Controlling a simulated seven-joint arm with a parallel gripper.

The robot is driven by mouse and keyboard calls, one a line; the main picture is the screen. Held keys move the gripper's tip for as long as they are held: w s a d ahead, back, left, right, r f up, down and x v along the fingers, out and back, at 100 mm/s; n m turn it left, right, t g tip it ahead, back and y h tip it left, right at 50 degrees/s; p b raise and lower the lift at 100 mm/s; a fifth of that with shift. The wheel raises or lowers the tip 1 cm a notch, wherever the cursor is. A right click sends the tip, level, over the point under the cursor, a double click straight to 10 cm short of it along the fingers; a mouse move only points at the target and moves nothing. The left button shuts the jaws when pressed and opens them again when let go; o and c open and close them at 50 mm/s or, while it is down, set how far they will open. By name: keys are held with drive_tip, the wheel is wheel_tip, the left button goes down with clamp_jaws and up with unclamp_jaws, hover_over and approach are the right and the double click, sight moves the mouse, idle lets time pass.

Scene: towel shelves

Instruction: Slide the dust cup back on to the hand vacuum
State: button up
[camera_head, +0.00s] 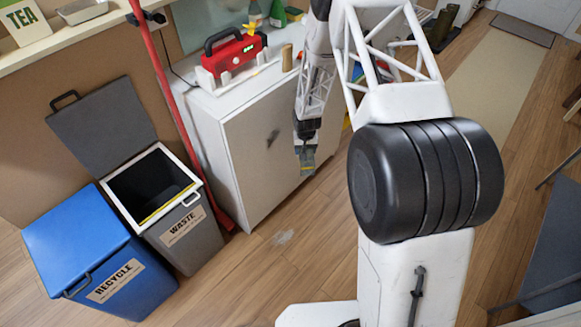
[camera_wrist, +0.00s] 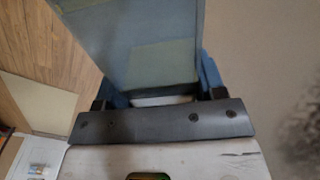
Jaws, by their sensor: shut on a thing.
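A red device with a black handle and a green display, which looks like the hand vacuum (camera_head: 231,56), rests in a white cradle on the cabinet top. My gripper (camera_head: 305,148) hangs low in front of the cabinet, below the height of its top. It is shut on a see-through grey-blue box, which looks like the dust cup (camera_head: 307,163). In the wrist view the cup (camera_wrist: 140,45) fills the upper middle, between the blue fingers of my gripper (camera_wrist: 163,88). The cup is apart from the vacuum. Its far end is cut off in the wrist view.
The white cabinet (camera_head: 268,152) has a tan cylinder (camera_head: 287,57) and green bottles (camera_head: 277,14) on top. A red pole (camera_head: 172,92) leans at its left. An open waste bin (camera_head: 186,236) and a blue recycling bin (camera_head: 78,250) stand left. The wooden floor in front is clear.

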drive_tip(key=w+d+r, duration=0.7)
drive_tip(key=w+d, duration=0.1)
drive_tip(key=d, duration=0.4)
drive_tip(key=w+d+r, duration=0.3)
drive_tip(key=w+r, duration=0.3)
drive_tip(key=r, duration=0.4)
drive_tip(key=w+d+r, duration=0.2)
drive_tip(key=w+r, duration=0.4)
drive_tip(key=r, duration=0.3)
drive_tip(key=w+d+r, duration=0.3)
drive_tip(key=w+r, duration=0.3)
drive_tip(key=r, duration=0.4)
drive_tip(key=w+a+r+m, duration=0.2)
drive_tip(key=a+r+m, duration=0.1)
drive_tip(key=a, duration=0.5)
drive_tip(key=w+a+r+m, duration=0.3)
drive_tip(key=a, duration=0.6)
drive_tip(key=w+a+r+m, duration=0.2)
drive_tip(key=a+r+m, duration=0.1)
drive_tip(key=a, duration=0.6)
drive_tip(key=shift+w+a+r, duration=0.15)
drive_tip(key=shift+w+r, duration=0.05)
drive_tip(key=shift+w, duration=0.15)
drive_tip(key=shift+f, duration=0.25)
drive_tip(key=shift+f, duration=3.6)
